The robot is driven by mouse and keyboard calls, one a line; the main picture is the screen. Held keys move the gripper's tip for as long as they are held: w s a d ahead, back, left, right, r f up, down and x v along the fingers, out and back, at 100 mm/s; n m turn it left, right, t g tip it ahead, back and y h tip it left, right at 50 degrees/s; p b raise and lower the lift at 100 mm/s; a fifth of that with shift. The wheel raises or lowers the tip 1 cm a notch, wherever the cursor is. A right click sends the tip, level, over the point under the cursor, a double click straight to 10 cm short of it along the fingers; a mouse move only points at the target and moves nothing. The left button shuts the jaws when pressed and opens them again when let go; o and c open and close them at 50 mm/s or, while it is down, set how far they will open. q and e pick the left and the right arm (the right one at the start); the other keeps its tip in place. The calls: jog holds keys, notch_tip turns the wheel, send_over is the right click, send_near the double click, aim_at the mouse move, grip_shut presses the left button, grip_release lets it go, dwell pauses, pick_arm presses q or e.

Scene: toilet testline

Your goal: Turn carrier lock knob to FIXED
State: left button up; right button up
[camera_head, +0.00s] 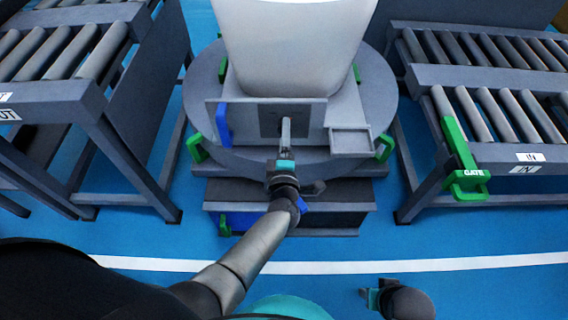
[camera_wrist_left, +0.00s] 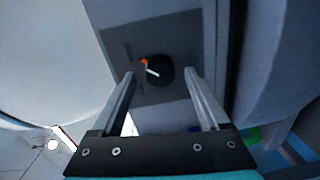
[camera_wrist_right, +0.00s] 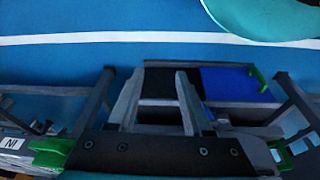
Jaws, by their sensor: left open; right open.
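The lock knob (camera_wrist_left: 159,71) is a round black knob with a white pointer line, on a dark square plate (camera_wrist_left: 120,42) in the left wrist view. An orange mark shows by the pointer's upper-left end. Small lettering on the plate is too faint to read. My left gripper (camera_wrist_left: 160,74) is open, with its fingers either side of the knob in the picture; contact cannot be told. In the head view my left gripper (camera_head: 286,124) is in front of the plate (camera_head: 270,124) and hides the knob. My right gripper (camera_wrist_right: 153,76) is open and empty, low over the floor, away from the carrier.
A white toilet (camera_head: 293,45) stands on the round grey carrier (camera_head: 375,90). A blue handle (camera_head: 222,123) and green clamps (camera_head: 196,148) sit around it. Roller conveyors stand left (camera_head: 60,52) and right (camera_head: 490,48), with a green gate (camera_head: 461,160).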

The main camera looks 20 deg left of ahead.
pick_arm(q)
jog(key=p+v, duration=0.3)
jog(key=v, duration=1)
jog(key=shift+s, duration=0.35)
pick_arm(e)
jog(key=s+d+f, duration=0.2)
jog(key=s+f, duration=0.1)
jog(key=f, duration=0.3)
jog(key=shift+s+f+g, duration=0.25)
jog(key=shift+s+g, duration=0.05)
jog(key=shift+s, duration=0.05)
